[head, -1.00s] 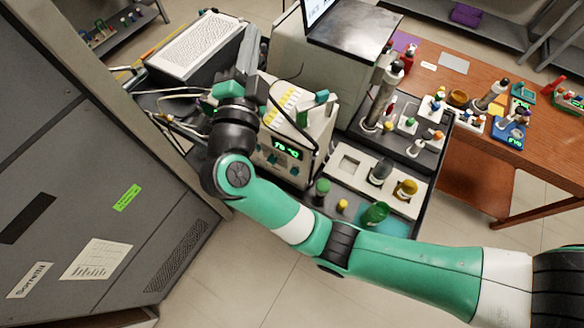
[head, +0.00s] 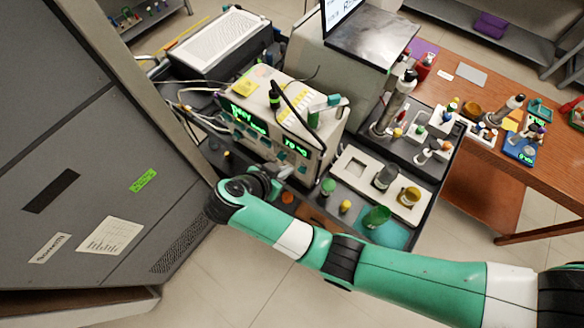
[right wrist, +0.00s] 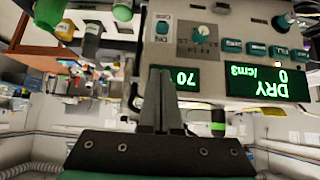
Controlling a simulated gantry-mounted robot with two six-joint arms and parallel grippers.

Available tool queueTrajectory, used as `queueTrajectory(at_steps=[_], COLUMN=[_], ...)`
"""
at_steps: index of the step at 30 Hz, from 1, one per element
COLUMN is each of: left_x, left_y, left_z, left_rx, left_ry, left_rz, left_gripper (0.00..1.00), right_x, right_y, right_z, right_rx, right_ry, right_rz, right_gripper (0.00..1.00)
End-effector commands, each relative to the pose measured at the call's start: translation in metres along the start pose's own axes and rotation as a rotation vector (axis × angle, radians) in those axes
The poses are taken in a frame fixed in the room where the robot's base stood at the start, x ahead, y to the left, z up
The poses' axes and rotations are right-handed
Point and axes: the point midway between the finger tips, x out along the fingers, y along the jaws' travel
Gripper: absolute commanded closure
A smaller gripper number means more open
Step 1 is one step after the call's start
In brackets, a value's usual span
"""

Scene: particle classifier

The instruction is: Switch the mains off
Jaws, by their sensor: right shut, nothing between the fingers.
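The classifier is a beige bench instrument (head: 318,148) with two green displays on its front; it also fills the top of the right wrist view (right wrist: 215,50), upside down. There the displays read "70" and "DRY 0 /cm3". In the head view the switch is too small to tell. My right gripper (head: 283,174) is low in front of the instrument's front face. Its fingers (right wrist: 160,72) are shut and empty, pointing at the panel close to the switch; contact cannot be told. My left gripper is not in view.
A tray (head: 400,232) with jars and a green cup stands right of the instrument. A grey-topped box (head: 362,40) and a white vented unit (head: 222,42) stand behind. A large grey cabinet (head: 70,130) closes off the left. Cables run behind the instrument's left side.

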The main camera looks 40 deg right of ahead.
Motion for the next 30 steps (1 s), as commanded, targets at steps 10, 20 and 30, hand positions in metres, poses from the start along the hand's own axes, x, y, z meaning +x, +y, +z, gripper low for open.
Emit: queueTrajectory(at_steps=[10,20,30], left_x=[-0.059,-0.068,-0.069], left_y=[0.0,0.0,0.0], left_z=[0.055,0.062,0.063], left_rx=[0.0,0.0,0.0], left_ry=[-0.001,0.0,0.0], left_rz=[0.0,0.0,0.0], left_gripper=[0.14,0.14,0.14], right_x=[0.074,0.116,0.121], right_y=[0.0,0.001,0.0], right_z=[0.009,0.023,0.029], right_rx=[0.007,0.001,0.003], right_ry=[0.001,0.001,0.0], right_rz=[0.001,0.001,0.0], right_gripper=[1.0,1.0,1.0])
